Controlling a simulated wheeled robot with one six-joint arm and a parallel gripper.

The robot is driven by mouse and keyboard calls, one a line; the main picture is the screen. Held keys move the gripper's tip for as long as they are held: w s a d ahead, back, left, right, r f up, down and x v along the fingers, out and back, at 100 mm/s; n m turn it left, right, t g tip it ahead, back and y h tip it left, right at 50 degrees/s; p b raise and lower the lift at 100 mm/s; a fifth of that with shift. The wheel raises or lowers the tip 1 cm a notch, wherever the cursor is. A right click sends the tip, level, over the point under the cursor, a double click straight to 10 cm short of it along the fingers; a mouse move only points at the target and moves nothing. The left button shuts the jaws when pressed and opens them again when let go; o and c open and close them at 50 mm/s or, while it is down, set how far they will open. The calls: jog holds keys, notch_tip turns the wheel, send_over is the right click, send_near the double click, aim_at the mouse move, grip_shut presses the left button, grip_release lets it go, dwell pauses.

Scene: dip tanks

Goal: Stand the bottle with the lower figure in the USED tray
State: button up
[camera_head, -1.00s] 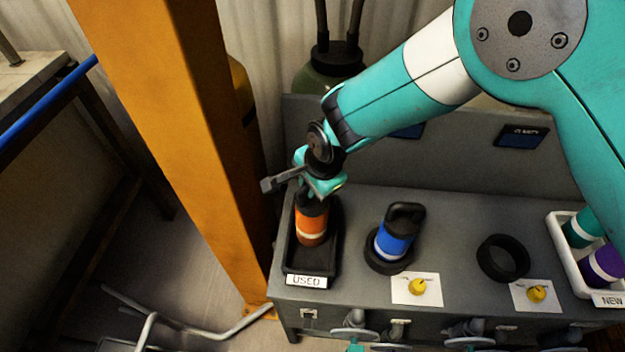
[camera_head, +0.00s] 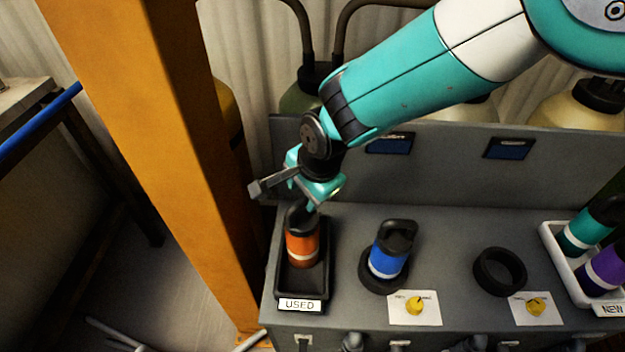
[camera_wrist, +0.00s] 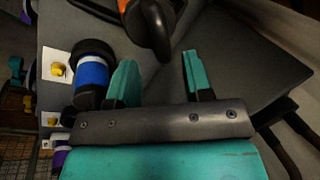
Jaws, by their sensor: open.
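An orange bottle (camera_head: 302,248) with a pale band and black handled top stands in the black USED tray (camera_head: 314,284). My gripper (camera_head: 312,200) is just above the bottle's top. In the wrist view my gripper (camera_wrist: 157,78) has its two teal fingers spread apart with nothing between them. The black handle of the orange bottle (camera_wrist: 128,8) lies beyond the fingertips, apart from them. A blue bottle (camera_head: 388,262) with a pale band stands in a black ring to the right; it also shows in the wrist view (camera_wrist: 92,74). No figure is readable on the panel displays.
An empty black ring (camera_head: 500,270) is right of the blue bottle. The white NEW tray (camera_head: 556,243) at the right edge holds a teal bottle (camera_head: 577,232) and a purple bottle (camera_head: 604,269). Yellow knobs (camera_head: 415,306) sit at the bench front. An orange post (camera_head: 165,150) stands close left.

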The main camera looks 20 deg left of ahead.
jog(key=b+v, duration=0.1)
jog(key=v, duration=0.5)
jog(key=shift+r, duration=0.3)
jog(key=shift+d, duration=0.15)
jog(key=s+d+r+n, duration=0.2)
jog(key=d+r+n, duration=0.15)
jog(key=d, duration=0.35)
jog(key=s+d+r+n+g, duration=0.1)
jog(key=s+d+r+n, duration=0.2)
jog(key=d, duration=0.4)
jog(key=s+d+r+n, duration=0.2)
jog(key=d+r, duration=0.2)
jog(key=d, duration=0.3)
jog(key=s+d+n+y, duration=0.1)
jog(key=s+d+n, duration=0.4)
jog(key=s, duration=0.3)
jog(key=shift+d+r+g, duration=0.3)
jog(key=shift+r+g, duration=0.1)
jog(key=shift+r, duration=0.1)
notch_tip(320, 180, down, 3)
jog(key=b, duration=0.3)
jog(key=shift+w, duration=0.1)
